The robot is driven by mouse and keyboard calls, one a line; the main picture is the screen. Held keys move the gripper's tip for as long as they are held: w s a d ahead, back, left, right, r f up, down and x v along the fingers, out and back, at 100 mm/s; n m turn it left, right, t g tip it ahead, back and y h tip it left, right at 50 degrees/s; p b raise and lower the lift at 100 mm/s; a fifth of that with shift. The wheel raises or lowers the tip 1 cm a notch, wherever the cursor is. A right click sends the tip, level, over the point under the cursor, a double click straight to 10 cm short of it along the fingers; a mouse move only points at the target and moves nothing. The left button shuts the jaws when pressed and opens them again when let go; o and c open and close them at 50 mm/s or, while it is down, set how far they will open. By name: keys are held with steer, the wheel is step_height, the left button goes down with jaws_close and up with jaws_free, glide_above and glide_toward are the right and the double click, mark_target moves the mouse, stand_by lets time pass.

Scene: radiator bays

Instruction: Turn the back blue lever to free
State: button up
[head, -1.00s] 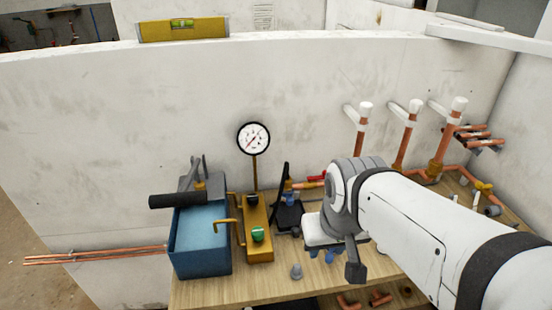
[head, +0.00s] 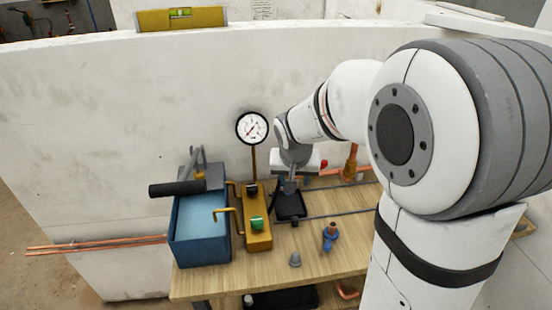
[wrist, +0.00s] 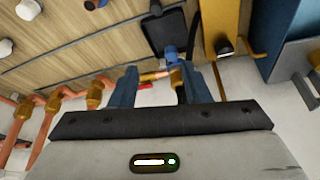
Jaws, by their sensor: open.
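The back blue lever (wrist: 171,54) shows in the wrist view as a small blue part beside the dark tray, by a copper pipe (wrist: 150,76) along the wall. My gripper (wrist: 158,84) is open, with its fingers to either side of the pipe and just short of the blue part. I cannot tell whether they touch it, or which way the lever points. In the head view my gripper (head: 290,187) is low at the back of the bench and hides the back lever.
A red handle (head: 324,164) is close to the right of my gripper. The black tray (head: 291,207) is below it. The yellow pump block (head: 258,238), gauge (head: 252,128) and blue tank (head: 201,233) stand left. The white wall (head: 120,120) is close behind.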

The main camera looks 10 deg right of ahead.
steer(key=shift+w+f+p, duration=0.1)
steer(key=shift+w+f, duration=1.05)
steer(key=shift+f, duration=0.45)
steer(key=shift+w+f+p, duration=0.1)
steer(key=shift+w+f, duration=1.05)
steer(key=shift+f, duration=0.4)
steer(key=shift+w+f+p, duration=0.1)
steer(key=shift+w+f, duration=1.05)
steer(key=shift+f, duration=0.45)
steer(key=shift+c, duration=0.4)
jaws_close()
